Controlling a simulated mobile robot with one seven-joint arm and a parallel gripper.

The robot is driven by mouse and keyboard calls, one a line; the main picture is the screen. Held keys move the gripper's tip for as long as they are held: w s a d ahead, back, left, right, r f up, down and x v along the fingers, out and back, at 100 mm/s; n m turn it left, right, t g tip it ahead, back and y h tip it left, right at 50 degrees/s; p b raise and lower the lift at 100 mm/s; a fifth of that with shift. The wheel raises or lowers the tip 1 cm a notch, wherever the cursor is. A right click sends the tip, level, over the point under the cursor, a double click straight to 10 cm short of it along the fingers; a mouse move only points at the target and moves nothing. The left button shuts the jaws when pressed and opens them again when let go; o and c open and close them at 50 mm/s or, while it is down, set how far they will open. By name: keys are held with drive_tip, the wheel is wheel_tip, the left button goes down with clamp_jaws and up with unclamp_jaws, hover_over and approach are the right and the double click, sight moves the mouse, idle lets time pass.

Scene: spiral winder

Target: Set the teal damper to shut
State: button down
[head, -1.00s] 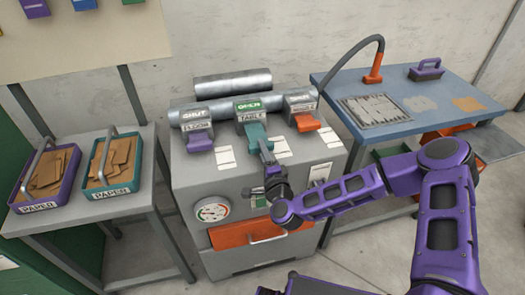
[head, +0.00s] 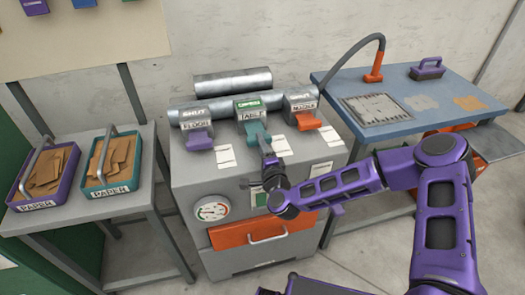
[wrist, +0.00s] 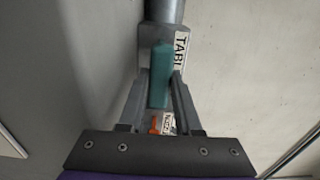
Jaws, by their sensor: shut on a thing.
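The teal damper (head: 254,130) is the middle one of three on the grey machine, labelled TABLE, and its green tag seems to read OPEN. Its teal handle points forward and down. My gripper (head: 268,158) is at the handle's front end. In the wrist view my gripper (wrist: 158,100) has its two fingers on either side of the teal handle (wrist: 160,75), shut on it. Part of the TABLE label shows behind the handle.
A pressure gauge (head: 212,209) and an orange drawer (head: 262,232) are below. A blue table (head: 400,120) stands at the right.

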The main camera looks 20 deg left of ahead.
drive_tip(key=shift+w+a, duration=0.1)
drive_tip(key=shift+w, duration=0.1)
drive_tip(key=c, duration=0.9)
unclamp_jaws()
drive_tip(key=shift+s, duration=0.1)
drive_tip(key=v, duration=1.7)
drive_tip(key=shift+s, duration=0.15)
